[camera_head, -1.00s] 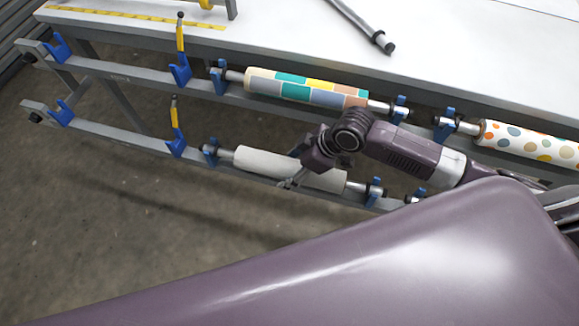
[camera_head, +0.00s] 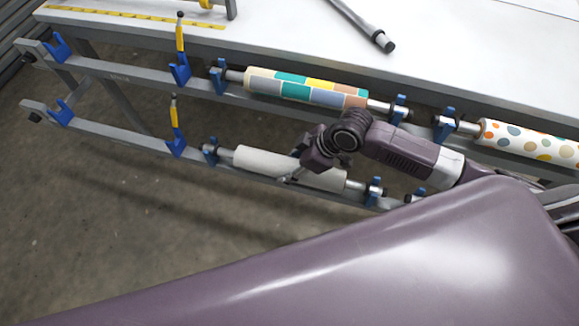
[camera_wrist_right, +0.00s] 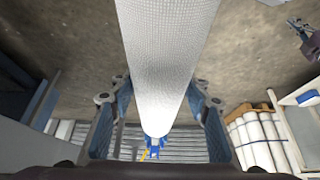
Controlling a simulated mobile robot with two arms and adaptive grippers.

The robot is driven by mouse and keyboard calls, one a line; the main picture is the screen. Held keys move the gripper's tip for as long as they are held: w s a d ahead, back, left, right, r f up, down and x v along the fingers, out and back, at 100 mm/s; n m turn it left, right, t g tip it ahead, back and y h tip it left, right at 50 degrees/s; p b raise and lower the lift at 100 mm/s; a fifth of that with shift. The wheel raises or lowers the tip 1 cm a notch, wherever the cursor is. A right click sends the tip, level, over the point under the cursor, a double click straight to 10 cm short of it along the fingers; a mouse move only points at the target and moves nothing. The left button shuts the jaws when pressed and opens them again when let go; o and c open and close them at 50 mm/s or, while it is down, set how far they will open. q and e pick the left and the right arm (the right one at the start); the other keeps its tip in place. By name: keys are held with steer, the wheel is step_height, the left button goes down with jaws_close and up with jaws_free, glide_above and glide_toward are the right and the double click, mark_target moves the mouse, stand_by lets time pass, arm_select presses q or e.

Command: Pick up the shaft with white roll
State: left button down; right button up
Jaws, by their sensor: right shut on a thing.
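The shaft with white roll (camera_head: 265,162) lies along the lower rail of the rack in the head view, its ends at blue holders. My right gripper (camera_head: 292,179) is at the roll's right half, with its arm coming in from the right. In the right wrist view the white roll (camera_wrist_right: 167,60) runs between the two fingers of my right gripper (camera_wrist_right: 160,105), which is shut on it. Part of the roll is hidden behind the gripper in the head view. My left gripper is not in view.
A colored-block roll (camera_head: 305,90) rests on the upper rail, and a dotted roll (camera_head: 530,144) lies to its right. Blue holders (camera_head: 180,70) and yellow-handled levers stand on the rails. A white table (camera_head: 300,40) is behind, with a bare grey shaft (camera_head: 362,25). Open floor (camera_head: 90,240) is at lower left.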

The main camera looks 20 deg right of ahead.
mark_target(290, 163)
steer(key=shift+r, duration=0.1)
step_height(290, 163, up, 20)
steer(key=shift+f, duration=0.1)
stand_by(0.4)
stand_by(0.5)
